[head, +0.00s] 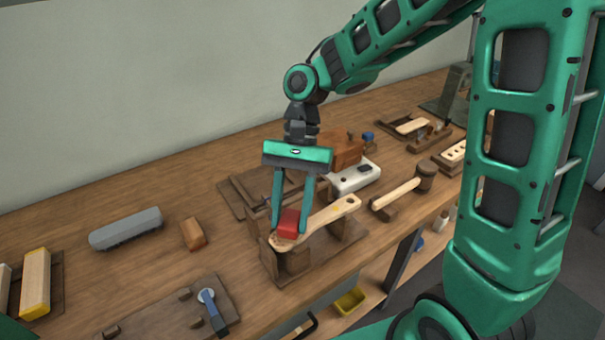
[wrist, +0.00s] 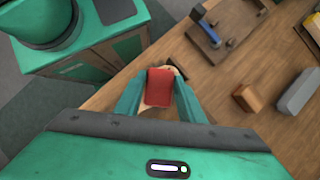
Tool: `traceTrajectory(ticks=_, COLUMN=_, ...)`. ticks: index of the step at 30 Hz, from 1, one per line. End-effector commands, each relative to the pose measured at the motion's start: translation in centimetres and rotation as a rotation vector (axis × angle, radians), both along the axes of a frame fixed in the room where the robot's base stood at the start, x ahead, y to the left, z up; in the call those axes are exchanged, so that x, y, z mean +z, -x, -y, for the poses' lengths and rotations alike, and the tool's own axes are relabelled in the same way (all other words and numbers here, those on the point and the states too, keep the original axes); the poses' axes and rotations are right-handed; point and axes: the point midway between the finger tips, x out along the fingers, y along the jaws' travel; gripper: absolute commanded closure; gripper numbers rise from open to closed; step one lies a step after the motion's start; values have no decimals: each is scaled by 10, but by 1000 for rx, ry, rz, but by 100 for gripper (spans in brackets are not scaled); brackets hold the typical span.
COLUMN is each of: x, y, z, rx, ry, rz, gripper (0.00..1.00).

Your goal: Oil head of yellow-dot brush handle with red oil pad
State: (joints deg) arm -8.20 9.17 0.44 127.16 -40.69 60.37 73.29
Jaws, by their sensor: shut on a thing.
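My gripper (head: 290,225) is shut on the red oil pad (head: 288,224), a small red block, with a green finger on each side of it. In the wrist view the pad (wrist: 159,87) sits between the two fingers. A pale wooden brush handle (head: 331,213) lies across dark wooden support blocks (head: 292,262). The pad is over the rounded lower-left end of the handle and appears to touch it. In the wrist view only a little of the handle's end shows around the pad. I cannot make out a yellow dot.
A mallet (head: 402,193) rests to the right, near the bench's front edge. A white box (head: 354,177) and a brown block (head: 343,151) stand behind the handle. A grey long block (head: 126,228) and a small wooden block (head: 193,233) lie left. Bare bench lies between.

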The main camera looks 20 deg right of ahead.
Motion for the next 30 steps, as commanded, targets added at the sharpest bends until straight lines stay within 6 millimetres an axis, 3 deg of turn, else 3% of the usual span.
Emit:
traceTrajectory(ticks=10, x=0, y=-1, z=21, rx=16, ry=-1, rz=1, gripper=86)
traceTrajectory(ticks=14, x=21, y=-2, z=24, rx=11, ry=0, rz=7, gripper=86)
traceTrajectory(ticks=30, x=68, y=-4, z=38, rx=-15, ry=-1, rz=3, gripper=86)
